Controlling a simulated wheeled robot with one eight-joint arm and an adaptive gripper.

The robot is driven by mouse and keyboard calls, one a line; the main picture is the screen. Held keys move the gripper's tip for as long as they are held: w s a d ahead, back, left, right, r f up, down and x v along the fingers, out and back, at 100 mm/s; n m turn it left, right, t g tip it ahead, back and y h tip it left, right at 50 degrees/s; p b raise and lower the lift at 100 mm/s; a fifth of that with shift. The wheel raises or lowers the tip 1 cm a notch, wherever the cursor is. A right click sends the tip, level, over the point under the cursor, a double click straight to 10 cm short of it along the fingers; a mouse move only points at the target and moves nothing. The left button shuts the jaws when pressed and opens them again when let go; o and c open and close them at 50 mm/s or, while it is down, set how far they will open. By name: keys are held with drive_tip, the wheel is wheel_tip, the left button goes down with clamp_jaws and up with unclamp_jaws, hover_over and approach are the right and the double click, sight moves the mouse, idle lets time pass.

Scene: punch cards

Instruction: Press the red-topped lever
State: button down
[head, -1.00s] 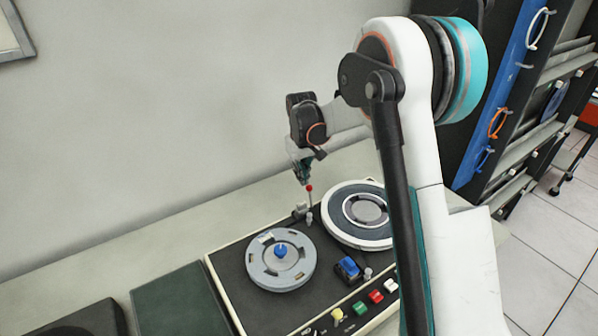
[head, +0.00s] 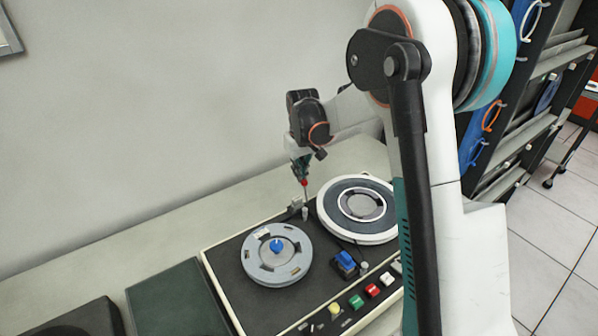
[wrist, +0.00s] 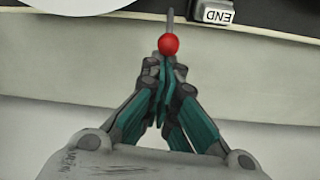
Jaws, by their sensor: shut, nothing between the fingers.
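The red-topped lever is a thin upright rod with a red ball (head: 304,183) on top, at the back of the tape deck between its two reels. In the wrist view the red ball (wrist: 168,44) sits just beyond my fingertips, with the grey rod past it. My gripper (head: 301,168) is above the lever in the head view, fingers pointing down; its tips overlap the ball's top there. In the wrist view my gripper (wrist: 165,72) has its teal-and-grey fingers together and empty. I cannot tell whether the tips touch the ball.
The tape deck (head: 228,262) carries a grey reel (head: 262,271) with a blue knob, a white-rimmed reel (head: 333,222), a blue switch (head: 345,262) and coloured buttons along the front. A block marked END (wrist: 212,12) stands beside the lever. The wall is close behind.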

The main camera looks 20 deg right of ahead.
drive_tip(key=shift+s, duration=0.1)
drive_tip(key=shift+s+d+r+t+y+b, duration=0.15)
drive_tip(key=shift+s+d+r+t+y, duration=0.1)
drive_tip(key=shift+s+t, duration=0.45)
drive_tip(key=shift+s+d+r+t+y+b, duration=0.1)
drive_tip(key=shift+s+d+r+t+y, duration=0.15)
drive_tip(key=shift+s+t, duration=0.5)
drive_tip(key=shift+s+d+r+t+y+b, duration=0.15)
drive_tip(key=shift+s+t+y, duration=0.25)
drive_tip(key=shift+t, duration=0.45)
drive_tip(key=shift+s, duration=0.1)
drive_tip(key=shift+r, duration=0.1)
drive_tip(key=shift+r+p, duration=0.55)
drive_tip(key=shift+r, duration=0.15)
drive_tip(key=w+f+b, duration=0.1)
drive_tip(key=w, duration=0.3)
wheel_tip(320, 180, up, 10)
drive_tip(key=p, duration=0.3)
drive_tip(key=shift+s+a, duration=0.4)
drive_tip(key=shift+a, duration=0.05)
